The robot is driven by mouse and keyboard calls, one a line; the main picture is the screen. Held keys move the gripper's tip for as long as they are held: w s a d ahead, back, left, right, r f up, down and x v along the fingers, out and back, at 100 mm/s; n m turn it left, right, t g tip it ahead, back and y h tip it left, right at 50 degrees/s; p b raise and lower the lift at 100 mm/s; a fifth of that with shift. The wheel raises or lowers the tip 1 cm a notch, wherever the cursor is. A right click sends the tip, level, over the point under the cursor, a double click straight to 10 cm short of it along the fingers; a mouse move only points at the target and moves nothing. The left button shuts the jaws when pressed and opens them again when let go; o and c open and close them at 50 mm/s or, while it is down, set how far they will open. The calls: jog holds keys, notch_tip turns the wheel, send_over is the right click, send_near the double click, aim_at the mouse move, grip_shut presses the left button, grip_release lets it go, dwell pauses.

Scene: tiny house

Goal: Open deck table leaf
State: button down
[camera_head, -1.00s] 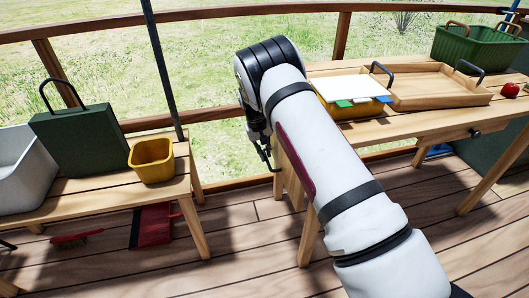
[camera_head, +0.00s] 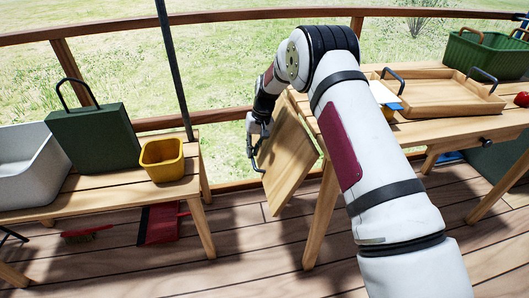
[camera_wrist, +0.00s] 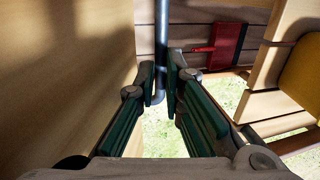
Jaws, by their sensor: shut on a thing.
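The deck table leaf (camera_head: 290,158) is a pale wooden panel at the left end of the wooden table (camera_head: 440,128). It stands at a slant, swung out from the table's end, with its lower edge above the deck. My gripper (camera_head: 257,160) is at the leaf's outer left side. My arm hides part of the table and the leaf's upper edge.
A wooden bench (camera_head: 100,195) at left carries a yellow bin (camera_head: 162,160), a green box (camera_head: 95,140) and a grey tub (camera_head: 28,165). A red dustpan (camera_head: 160,224) lies below. A wooden tray (camera_head: 440,93) sits on the table. Deck floor is clear between bench and table.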

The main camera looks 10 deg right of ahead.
jog(key=a+r+y+p, duration=0.1)
jog(key=a+r+y, duration=0.2)
jog(key=r+y, duration=0.3)
jog(key=a+r+y, duration=0.3)
jog(key=r+y, duration=0.3)
jog(key=r, duration=1)
jog(key=shift+a+p, duration=0.2)
jog(key=shift+p, duration=0.2)
jog(key=shift+r, duration=0.1)
jog(key=c, duration=1.7)
grip_release()
jog(key=shift+d, duration=0.1)
jog(key=v, duration=1.2)
